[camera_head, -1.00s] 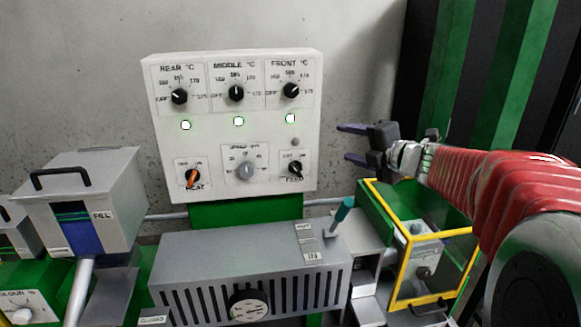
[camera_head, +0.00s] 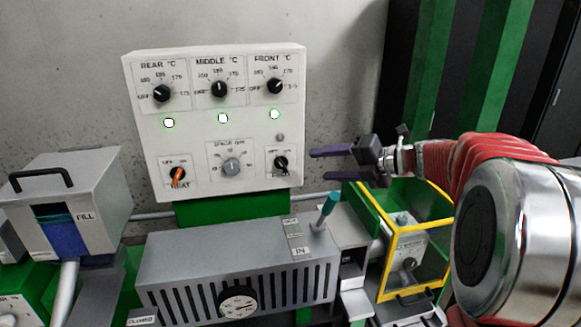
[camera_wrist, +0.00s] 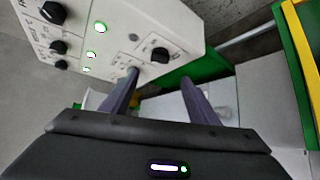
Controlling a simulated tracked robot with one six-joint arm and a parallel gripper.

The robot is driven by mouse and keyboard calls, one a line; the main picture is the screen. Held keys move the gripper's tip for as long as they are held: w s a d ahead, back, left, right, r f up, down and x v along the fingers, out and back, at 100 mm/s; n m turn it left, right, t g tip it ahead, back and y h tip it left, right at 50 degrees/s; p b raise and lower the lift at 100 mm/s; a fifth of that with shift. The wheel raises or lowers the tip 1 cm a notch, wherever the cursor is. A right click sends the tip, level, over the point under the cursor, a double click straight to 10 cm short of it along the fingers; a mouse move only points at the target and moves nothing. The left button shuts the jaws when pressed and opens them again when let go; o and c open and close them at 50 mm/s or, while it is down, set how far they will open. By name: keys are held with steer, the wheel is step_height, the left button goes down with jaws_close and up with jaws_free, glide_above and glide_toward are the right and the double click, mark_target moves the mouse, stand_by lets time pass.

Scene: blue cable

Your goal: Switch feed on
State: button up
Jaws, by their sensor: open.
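The FEED switch (camera_head: 281,163) is a small black rotary knob at the lower right of the white control panel (camera_head: 200,128). Its pointer setting is too small to read surely. In the wrist view the black FEED knob (camera_wrist: 160,54) lies just beyond and between my two fingertips. My gripper (camera_head: 316,164) is open and empty, right of the knob, roughly level with it and apart from it. In the wrist view its two purple fingers (camera_wrist: 160,78) reach toward the panel. The small round lamp (camera_head: 280,137) above FEED looks grey and unlit.
An orange HEAT knob (camera_head: 177,175) and a grey speed knob (camera_head: 231,166) sit left of FEED. Three lamps (camera_head: 222,118) glow under the temperature knobs. A teal-handled lever (camera_head: 328,204) rises from the grey housing below my gripper. A yellow-framed guard (camera_head: 385,262) stands lower right.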

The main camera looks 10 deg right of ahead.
mark_target(285, 167)
steer(key=x, duration=1.3)
steer(key=shift+c, duration=0.6)
steer(key=c, duration=0.9)
steer(key=shift+d, duration=0.15)
steer(key=shift+c, duration=0.2)
